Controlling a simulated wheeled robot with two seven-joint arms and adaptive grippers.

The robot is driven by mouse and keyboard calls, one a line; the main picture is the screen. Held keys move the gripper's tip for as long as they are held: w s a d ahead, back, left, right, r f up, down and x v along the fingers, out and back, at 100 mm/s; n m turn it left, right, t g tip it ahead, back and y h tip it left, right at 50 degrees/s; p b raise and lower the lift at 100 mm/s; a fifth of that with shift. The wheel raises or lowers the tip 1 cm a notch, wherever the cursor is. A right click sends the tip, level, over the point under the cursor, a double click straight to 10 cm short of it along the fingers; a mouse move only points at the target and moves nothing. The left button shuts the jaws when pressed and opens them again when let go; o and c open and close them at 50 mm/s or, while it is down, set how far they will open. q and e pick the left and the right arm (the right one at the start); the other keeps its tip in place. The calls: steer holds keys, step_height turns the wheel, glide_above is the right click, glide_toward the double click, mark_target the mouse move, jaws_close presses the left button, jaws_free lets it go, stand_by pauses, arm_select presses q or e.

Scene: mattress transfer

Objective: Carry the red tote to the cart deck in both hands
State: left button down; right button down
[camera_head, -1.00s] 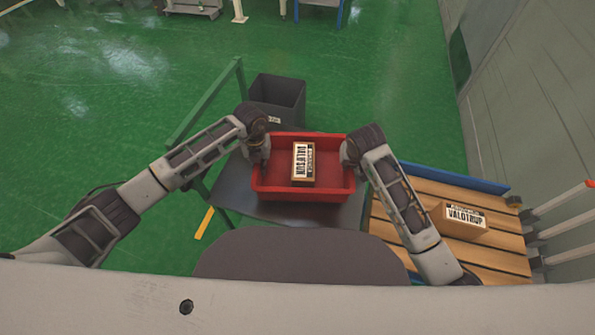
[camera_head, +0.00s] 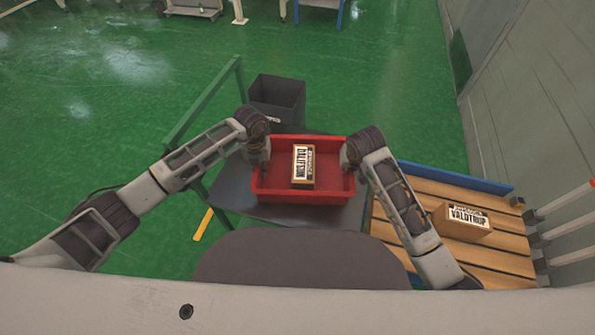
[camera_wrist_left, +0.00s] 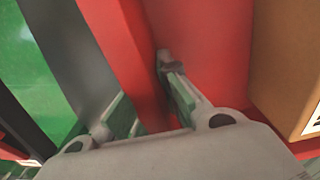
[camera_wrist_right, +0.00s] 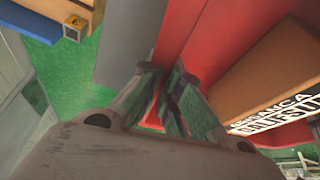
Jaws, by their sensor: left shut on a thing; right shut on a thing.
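The red tote (camera_head: 282,197) is in the middle of the head view, over the dark grey cart deck (camera_head: 340,216). I cannot tell whether it touches the deck. A brown carton (camera_head: 304,167) with a white label lies inside it. My left gripper (camera_head: 263,160) is shut on the tote's left wall; the left wrist view shows its fingers (camera_wrist_left: 146,84) either side of the red wall. My right gripper (camera_head: 349,160) is shut on the right wall, with its fingers (camera_wrist_right: 167,84) at the red wall in the right wrist view.
A green rail (camera_head: 205,103) stands at the deck's left. A dark grey bin (camera_head: 277,95) is behind the tote. At the right is a slatted wooden surface (camera_head: 420,190) with a blue edge, bearing another carton (camera_head: 463,221). Green floor is open at the left and back.

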arm_select(q)
steer(key=shift+f+b, duration=0.5)
arm_select(e)
steer(key=shift+f, duration=0.5)
arm_select(q)
steer(key=c, duration=2.1)
jaws_free()
steer(key=shift+a+f, duration=0.1)
arm_select(e)
steer(key=c, duration=2.1)
jaws_free()
steer(key=shift+f, duration=0.1)
arm_select(q)
steer(key=o, duration=0.5)
steer(key=shift+c, duration=0.2)
arm_select(e)
steer(key=o, duration=0.5)
steer(key=shift+c, duration=0.2)
arm_select(q)
steer(key=shift+r, duration=0.2)
steer(key=shift+r, duration=5.85)
